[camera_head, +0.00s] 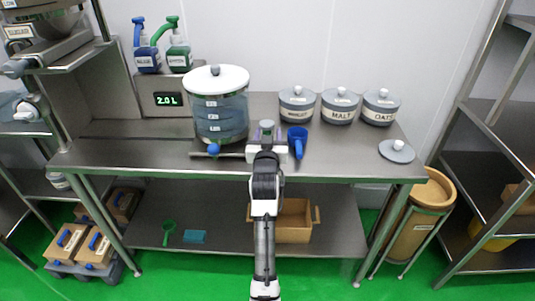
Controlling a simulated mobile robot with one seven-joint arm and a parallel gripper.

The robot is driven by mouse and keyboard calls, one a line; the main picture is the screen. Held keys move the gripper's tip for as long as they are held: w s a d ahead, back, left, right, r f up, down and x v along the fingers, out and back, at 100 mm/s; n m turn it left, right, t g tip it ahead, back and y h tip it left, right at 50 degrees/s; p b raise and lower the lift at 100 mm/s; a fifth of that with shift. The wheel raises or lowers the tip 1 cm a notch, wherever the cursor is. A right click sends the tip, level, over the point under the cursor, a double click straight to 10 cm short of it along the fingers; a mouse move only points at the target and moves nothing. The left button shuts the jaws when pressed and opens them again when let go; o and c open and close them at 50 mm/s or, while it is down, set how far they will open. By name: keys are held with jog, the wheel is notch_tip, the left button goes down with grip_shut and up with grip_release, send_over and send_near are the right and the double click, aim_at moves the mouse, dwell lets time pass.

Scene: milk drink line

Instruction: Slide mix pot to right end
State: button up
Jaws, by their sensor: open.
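The mix pot (221,115), a large clear vessel with level labels and a white lid with a knob, stands upright on the steel table (340,155), left of its middle. A blue ball knob (213,149) shows at its lower front. My gripper (267,139) is open just right of the pot, low over the table. My own arm and hand hide its fingertips, and I cannot tell whether it touches anything. A small grey piece shows just beyond it.
A blue scoop (297,138) lies right of my gripper. Labelled jars (340,106) stand at the back right; a loose grey lid (397,151) lies at the right end. Spray bottles (179,52) and a 2.0 L display (168,99) are at the back left. The right front tabletop is fairly clear.

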jog(key=s+b, duration=0.2)
jog(key=s, duration=0.9)
jog(key=shift+a, duration=0.15)
